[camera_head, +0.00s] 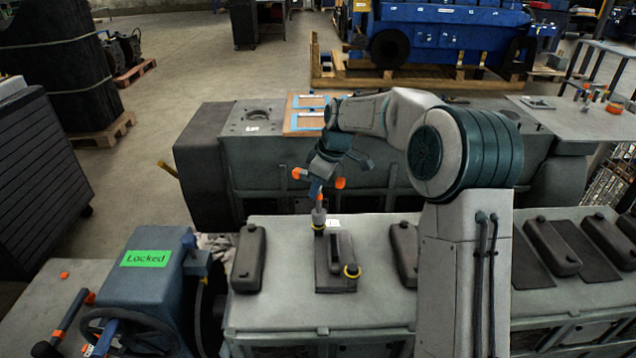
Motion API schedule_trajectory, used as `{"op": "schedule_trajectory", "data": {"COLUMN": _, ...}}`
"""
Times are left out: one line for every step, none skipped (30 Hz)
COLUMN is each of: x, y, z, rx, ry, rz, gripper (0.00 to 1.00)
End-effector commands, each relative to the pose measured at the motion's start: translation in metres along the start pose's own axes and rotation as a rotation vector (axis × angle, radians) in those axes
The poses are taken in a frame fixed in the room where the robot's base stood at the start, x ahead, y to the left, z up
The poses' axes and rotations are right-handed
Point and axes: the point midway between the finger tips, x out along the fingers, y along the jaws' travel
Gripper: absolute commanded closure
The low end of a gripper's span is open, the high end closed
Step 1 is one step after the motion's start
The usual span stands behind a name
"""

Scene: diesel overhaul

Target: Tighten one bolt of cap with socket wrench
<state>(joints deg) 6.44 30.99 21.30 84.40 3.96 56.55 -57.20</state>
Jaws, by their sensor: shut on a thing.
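My gripper (320,179), with orange fingers, is shut on the socket wrench (318,207), above the near engine block. The wrench points down, with a blue and orange upper part and a grey socket end. Its lower end is at the back left corner of a dark cap (336,250), over a bolt position there. The bolt under it is hidden, and I cannot tell whether the socket is seated on it.
The grey engine block (285,305) carries several dark covers, including one left of the cap (248,258). A blue machine (155,280) with a green "Locked" sign stands at the left. Behind is a long grey block (265,170) with a wooden board (306,122) on top.

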Motion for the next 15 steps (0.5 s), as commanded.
{"op": "schedule_trajectory", "data": {"x": -0.0024, "y": 0.0005, "z": -0.0009, "rx": -0.031, "ry": 0.001, "rz": -0.009, "gripper": 1.00}}
{"op": "schedule_trajectory", "data": {"x": -0.0024, "y": 0.0007, "z": -0.0007, "rx": -0.050, "ry": 0.002, "rz": -0.015, "gripper": 1.00}}
{"op": "schedule_trajectory", "data": {"x": -0.0024, "y": 0.0008, "z": -0.0006, "rx": -0.076, "ry": 0.002, "rz": -0.023, "gripper": 1.00}}
{"op": "schedule_trajectory", "data": {"x": -0.0024, "y": 0.0006, "z": -0.0009, "rx": -0.098, "ry": 0.001, "rz": -0.030, "gripper": 1.00}}
{"op": "schedule_trajectory", "data": {"x": -0.0024, "y": 0.0004, "z": -0.0011, "rx": -0.119, "ry": 0.001, "rz": -0.037, "gripper": 1.00}}
{"op": "schedule_trajectory", "data": {"x": -0.0026, "y": 0.0004, "z": -0.0013, "rx": -0.146, "ry": 0.002, "rz": -0.045, "gripper": 1.00}}
{"op": "schedule_trajectory", "data": {"x": -0.0027, "y": 0.0004, "z": -0.0014, "rx": -0.167, "ry": 0.002, "rz": -0.051, "gripper": 1.00}}
{"op": "schedule_trajectory", "data": {"x": -0.0027, "y": 0.0004, "z": -0.0015, "rx": -0.188, "ry": 0.003, "rz": -0.057, "gripper": 1.00}}
{"op": "schedule_trajectory", "data": {"x": -0.0025, "y": 0.0001, "z": -0.0017, "rx": -0.217, "ry": 0.002, "rz": -0.068, "gripper": 1.00}}
{"op": "schedule_trajectory", "data": {"x": -0.0024, "y": -0.0001, "z": -0.0016, "rx": -0.238, "ry": 0.002, "rz": -0.075, "gripper": 1.00}}
{"op": "schedule_trajectory", "data": {"x": -0.0025, "y": 0.0000, "z": -0.0015, "rx": -0.260, "ry": 0.002, "rz": -0.082, "gripper": 1.00}}
{"op": "schedule_trajectory", "data": {"x": -0.0028, "y": 0.0003, "z": -0.0014, "rx": -0.288, "ry": 0.002, "rz": -0.089, "gripper": 1.00}}
{"op": "schedule_trajectory", "data": {"x": -0.0028, "y": 0.0003, "z": -0.0017, "rx": -0.308, "ry": 0.002, "rz": -0.095, "gripper": 1.00}}
{"op": "schedule_trajectory", "data": {"x": -0.0026, "y": 0.0002, "z": -0.0019, "rx": -0.329, "ry": 0.002, "rz": -0.101, "gripper": 1.00}}
{"op": "schedule_trajectory", "data": {"x": -0.0021, "y": -0.0002, "z": -0.0020, "rx": -0.352, "ry": 0.001, "rz": -0.109, "gripper": 1.00}}
